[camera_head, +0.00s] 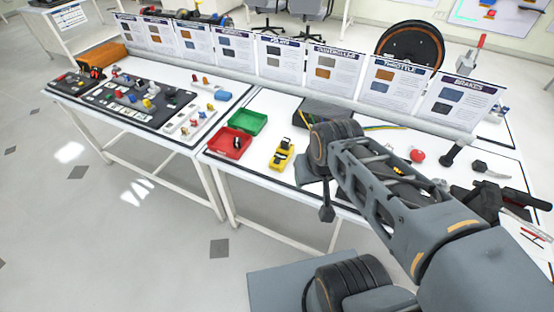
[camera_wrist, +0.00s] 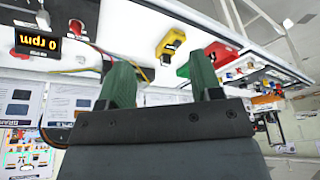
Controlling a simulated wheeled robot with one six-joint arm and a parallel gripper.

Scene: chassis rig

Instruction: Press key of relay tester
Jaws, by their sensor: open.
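A small yellow device with black parts on top (camera_head: 281,155) stands on the white bench, left of my arm; it looks like the relay tester, but I cannot read a label. It also shows in the wrist view (camera_wrist: 170,43), which is upside down. Its key is too small to make out. My gripper (camera_wrist: 160,75) is open and empty, its two dark green fingers spread apart, with the yellow device beyond the gap between them. In the head view my arm hides the fingertips. The gripper is apart from the yellow device.
A red bin (camera_head: 229,143) and a green bin (camera_head: 248,121) stand left of the yellow device. A dark flat unit (camera_head: 322,112) with wires lies behind it. Upright instruction cards (camera_head: 334,70) line the bench's back. A display reading 0 rpm (camera_wrist: 38,42) shows in the wrist view.

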